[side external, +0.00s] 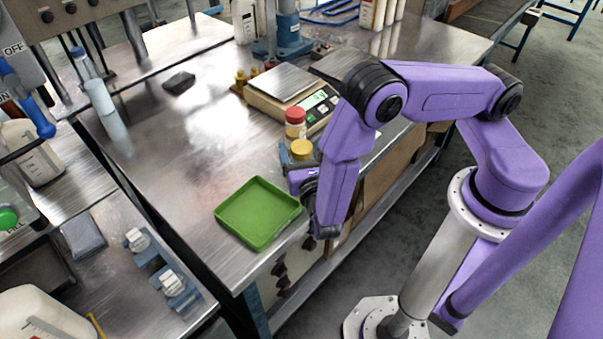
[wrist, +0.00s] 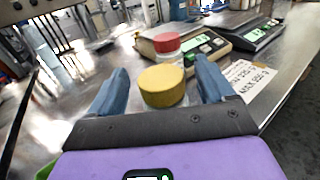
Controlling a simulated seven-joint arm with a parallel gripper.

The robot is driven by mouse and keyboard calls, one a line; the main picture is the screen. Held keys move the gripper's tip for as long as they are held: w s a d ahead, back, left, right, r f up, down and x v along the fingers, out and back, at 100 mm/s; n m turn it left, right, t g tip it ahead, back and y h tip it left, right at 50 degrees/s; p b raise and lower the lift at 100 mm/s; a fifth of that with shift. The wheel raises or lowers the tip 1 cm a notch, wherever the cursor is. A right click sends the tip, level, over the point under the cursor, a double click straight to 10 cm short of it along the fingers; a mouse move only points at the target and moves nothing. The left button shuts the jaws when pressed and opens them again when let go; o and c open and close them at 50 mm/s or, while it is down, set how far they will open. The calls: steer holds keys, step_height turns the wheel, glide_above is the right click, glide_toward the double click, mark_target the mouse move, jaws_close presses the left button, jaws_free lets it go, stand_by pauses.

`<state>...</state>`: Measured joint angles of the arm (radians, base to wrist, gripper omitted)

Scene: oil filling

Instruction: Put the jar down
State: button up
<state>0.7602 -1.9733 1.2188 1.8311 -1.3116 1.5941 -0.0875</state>
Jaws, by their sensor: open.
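A jar with a yellow lid (side external: 301,150) stands upright on the metal bench, near its right edge. In the wrist view its yellow lid (wrist: 162,86) shows between the two blue fingers of my gripper (wrist: 161,68). The fingers are spread, with visible gaps on both sides of the lid. A jar with a red lid (side external: 295,123) stands just behind it and also shows in the wrist view (wrist: 167,45). In the side view my arm hides most of the gripper and the yellow-lidded jar's lower body.
A green tray (side external: 232,220) lies at the front bench corner. A scale (side external: 268,102) with a lit display stands behind the jars. Another scale (wrist: 244,28) and a paper label (wrist: 250,76) show in the wrist view.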

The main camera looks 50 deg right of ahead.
steer(key=shift+w+d, duration=0.3)
steer(key=shift+w, duration=0.15)
steer(key=c, duration=1.5)
steer(key=shift+r, duration=0.1)
jaws_close()
